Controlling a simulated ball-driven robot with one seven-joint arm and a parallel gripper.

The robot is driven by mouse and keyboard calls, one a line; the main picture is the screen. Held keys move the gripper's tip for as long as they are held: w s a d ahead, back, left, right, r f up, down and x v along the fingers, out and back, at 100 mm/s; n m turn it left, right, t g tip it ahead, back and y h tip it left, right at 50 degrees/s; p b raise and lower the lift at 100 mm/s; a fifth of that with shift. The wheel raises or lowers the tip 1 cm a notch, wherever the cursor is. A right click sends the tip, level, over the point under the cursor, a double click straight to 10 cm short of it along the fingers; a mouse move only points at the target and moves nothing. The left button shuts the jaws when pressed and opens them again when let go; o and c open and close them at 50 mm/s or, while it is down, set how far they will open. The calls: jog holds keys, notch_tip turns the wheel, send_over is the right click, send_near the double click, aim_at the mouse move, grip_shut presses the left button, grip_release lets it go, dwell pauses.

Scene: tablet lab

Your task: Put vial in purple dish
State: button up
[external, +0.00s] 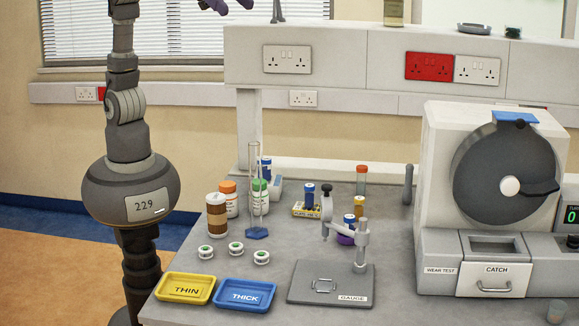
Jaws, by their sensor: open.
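My gripper (222,5) seems to be the dark purple-grey fingers at the top edge, cut off by the frame; they are apart and hold nothing visible, high above the bench. A purple dish (345,240) shows only in part behind the gauge stand. A blue-capped vial (349,222) stands in or just behind it; I cannot tell which. An orange-capped vial (359,204) is close behind. Another orange-capped vial (361,181) stands farther back. A blue-capped vial (309,197) stands at a small yellow-and-white rack (307,210).
The gauge stand (330,283) partly blocks the dish from the front. A tall glass cylinder (256,195), bottles (216,213) and several small white pots (236,248) stand left. Yellow (185,288) and blue (240,294) trays lie in front. The large tester (490,180) fills the right.

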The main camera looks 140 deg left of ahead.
jog(key=s+d+r+t, duration=0.1)
jog(key=s+d+r, duration=0.2)
jog(key=s+r, duration=0.3)
jog(key=s+d+r+t+h, duration=0.1)
jog(key=s+d+r+t, duration=0.1)
jog(key=s+d+r, duration=0.2)
jog(key=s+r, duration=0.3)
jog(key=s, duration=0.1)
